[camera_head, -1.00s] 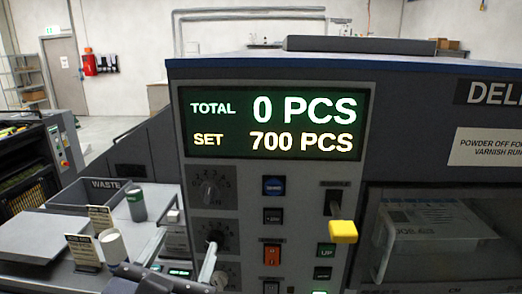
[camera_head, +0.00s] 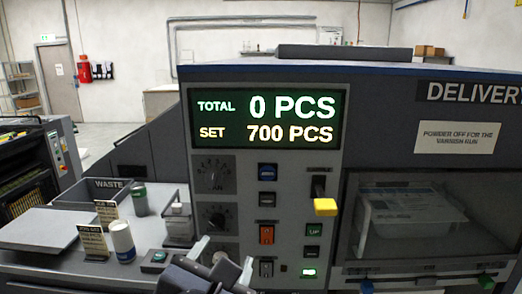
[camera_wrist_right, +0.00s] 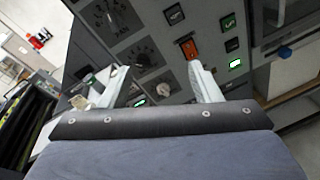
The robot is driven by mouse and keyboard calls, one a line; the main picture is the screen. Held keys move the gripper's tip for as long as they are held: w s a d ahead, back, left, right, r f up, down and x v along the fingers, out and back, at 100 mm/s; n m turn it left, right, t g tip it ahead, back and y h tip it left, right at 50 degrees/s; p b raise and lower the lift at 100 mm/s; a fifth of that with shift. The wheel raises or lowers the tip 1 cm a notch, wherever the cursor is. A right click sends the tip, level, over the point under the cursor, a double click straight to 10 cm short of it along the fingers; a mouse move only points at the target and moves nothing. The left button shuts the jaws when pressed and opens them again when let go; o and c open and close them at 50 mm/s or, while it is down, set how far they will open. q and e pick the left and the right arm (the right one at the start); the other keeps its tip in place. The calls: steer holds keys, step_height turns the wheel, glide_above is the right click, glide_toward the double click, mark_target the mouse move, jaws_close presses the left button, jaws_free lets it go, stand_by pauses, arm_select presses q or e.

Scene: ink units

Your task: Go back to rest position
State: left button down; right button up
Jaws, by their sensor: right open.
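My right gripper (camera_head: 224,258) is at the bottom middle of the head view, in front of the lower control panel (camera_head: 285,215). Its two pale fingers are apart with nothing between them. In the right wrist view the open fingers (camera_wrist_right: 162,84) point toward the panel's knobs and buttons. I cannot tell from these views whether a fingertip touches the panel. The panel's display (camera_head: 265,118) reads TOTAL 0 PCS and SET 700 PCS. My left gripper is not in view.
A yellow-tipped lever (camera_head: 325,207) juts from the panel. Left of it, a side table (camera_head: 60,262) holds a white can (camera_head: 122,241), a green-grey can (camera_head: 139,200), small signs and a waste bin (camera_head: 112,188). A delivery window (camera_head: 410,215) is at the right.

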steer(key=d+f+m+g, duration=0.4)
steer(key=d+f+m, duration=0.2)
steer(key=d, duration=0.5)
steer(key=d+f+m+g, duration=0.5)
steer(key=d+f+m, duration=0.15)
steer(key=d, duration=0.45)
steer(key=s+d+f+m+y, duration=0.2)
steer(key=s+m, duration=0.4)
steer(key=m, duration=0.3)
steer(key=s+d+f+m+g+y, duration=0.1)
steer(key=s+f+m+y, duration=0.3)
steer(key=m, duration=0.6)
step_height(320, 180, down, 2)
steer(key=shift+s+d+f, duration=0.25)
steer(key=shift+s+d, duration=0.45)
steer(key=shift+s, duration=0.2)
